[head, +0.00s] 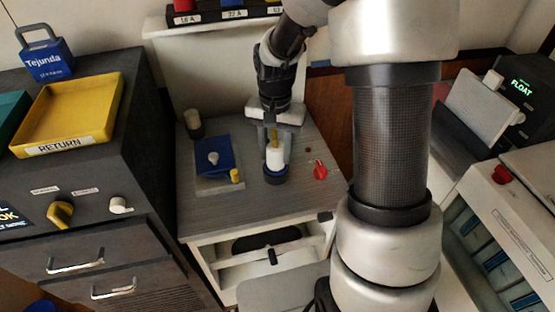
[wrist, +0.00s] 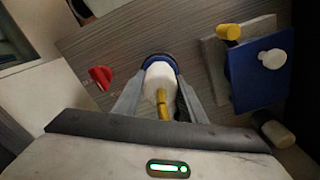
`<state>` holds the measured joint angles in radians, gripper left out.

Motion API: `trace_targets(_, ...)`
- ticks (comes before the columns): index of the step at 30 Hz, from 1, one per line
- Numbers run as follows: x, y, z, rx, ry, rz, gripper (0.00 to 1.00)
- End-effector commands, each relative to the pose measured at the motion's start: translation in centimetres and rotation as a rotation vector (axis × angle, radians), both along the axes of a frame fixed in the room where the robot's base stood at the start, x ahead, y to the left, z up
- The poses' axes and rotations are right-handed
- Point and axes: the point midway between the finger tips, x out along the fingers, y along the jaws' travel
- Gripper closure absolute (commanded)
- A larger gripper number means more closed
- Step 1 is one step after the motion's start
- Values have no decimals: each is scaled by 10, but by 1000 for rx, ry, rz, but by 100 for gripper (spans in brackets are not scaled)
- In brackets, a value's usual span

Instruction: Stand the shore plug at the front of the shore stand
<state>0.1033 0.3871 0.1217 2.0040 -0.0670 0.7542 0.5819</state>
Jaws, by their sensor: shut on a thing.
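The shore plug (head: 275,158) looks like a white cylinder with a dark blue ring at its lower end and a yellow stem. My gripper (head: 274,149) is shut on it, with a finger on each side. The plug also shows between the fingers in the wrist view (wrist: 159,77). It looks upright, at or just above the grey wood-grain top of the shore stand (head: 235,211), right of the middle. I cannot tell whether its base touches. The fingers hide part of its sides.
A blue block with a white knob (head: 213,158) sits on a grey plate left of the plug, beside a yellow peg (head: 236,176). A dark, pale-topped cylinder (head: 194,123) stands behind. A red knob (head: 320,170) is to the right. The stand's front strip is clear.

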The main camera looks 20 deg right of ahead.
Motion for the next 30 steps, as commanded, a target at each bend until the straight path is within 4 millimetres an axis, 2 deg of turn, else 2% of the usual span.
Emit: trace_targets(30, 1, 0, 46, 0, -2, 0, 83)
